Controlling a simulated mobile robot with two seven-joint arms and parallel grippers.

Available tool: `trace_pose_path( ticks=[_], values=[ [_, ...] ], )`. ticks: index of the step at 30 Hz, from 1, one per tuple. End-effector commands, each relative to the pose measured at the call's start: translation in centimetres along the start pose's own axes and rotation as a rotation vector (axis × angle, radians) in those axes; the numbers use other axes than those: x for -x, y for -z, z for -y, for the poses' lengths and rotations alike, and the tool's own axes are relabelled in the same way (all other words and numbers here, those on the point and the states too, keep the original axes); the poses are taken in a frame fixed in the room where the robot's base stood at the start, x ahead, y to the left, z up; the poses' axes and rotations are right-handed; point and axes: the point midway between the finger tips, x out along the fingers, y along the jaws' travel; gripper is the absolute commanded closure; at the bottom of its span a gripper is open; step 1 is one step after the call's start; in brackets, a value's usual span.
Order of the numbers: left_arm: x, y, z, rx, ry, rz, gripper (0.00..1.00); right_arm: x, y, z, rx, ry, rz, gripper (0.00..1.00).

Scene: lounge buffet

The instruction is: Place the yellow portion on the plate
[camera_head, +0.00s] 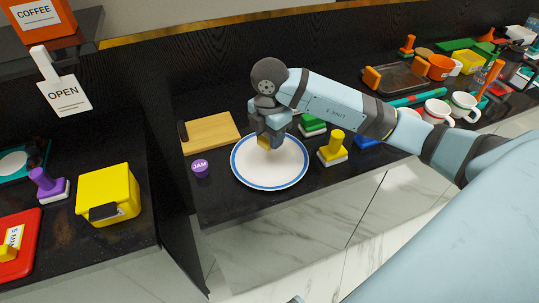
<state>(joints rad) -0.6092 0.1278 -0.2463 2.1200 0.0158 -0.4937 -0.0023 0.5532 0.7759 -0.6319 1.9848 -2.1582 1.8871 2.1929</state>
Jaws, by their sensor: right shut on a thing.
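A white plate (256,176) with a blue rim lies on the dark counter in the middle of the view. My right gripper (268,141) is over the upper part of the plate, pointing down. It is shut on a small yellow portion (263,143), which shows just under the fingers and is mostly hidden by them. I cannot tell whether the portion touches the plate. My left gripper is not in view.
A wooden board (209,132) and a purple jam pot (200,168) stand left of the plate. A yellow stamp-like object (334,147) is close on its right. A yellow box (108,194) sits on the left counter. Cups (463,106) stand farther right.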

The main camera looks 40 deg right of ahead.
Motion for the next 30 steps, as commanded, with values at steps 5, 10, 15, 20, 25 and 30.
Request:
trace_pose_path(
  ticks=[5,10,15,20,25,30],
  values=[
    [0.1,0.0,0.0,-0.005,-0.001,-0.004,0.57,-2.2,0.0,0.0,0.000,0.000,-0.001,0.80],
    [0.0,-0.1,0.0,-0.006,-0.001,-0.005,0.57,-3.5,0.0,0.0,-0.001,0.001,0.000,0.80],
    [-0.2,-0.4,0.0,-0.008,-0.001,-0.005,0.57,-6.1,0.0,0.0,0.000,0.002,0.000,0.80],
    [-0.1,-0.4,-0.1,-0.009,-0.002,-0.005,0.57,-6.6,0.0,0.0,0.000,-0.002,0.000,0.80],
    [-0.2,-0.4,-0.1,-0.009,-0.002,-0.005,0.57,-6.7,0.0,0.0,0.000,-0.001,0.000,0.80],
    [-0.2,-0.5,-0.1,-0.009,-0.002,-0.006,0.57,-7.0,0.0,0.0,0.000,-0.001,0.000,0.47]
  ],
)
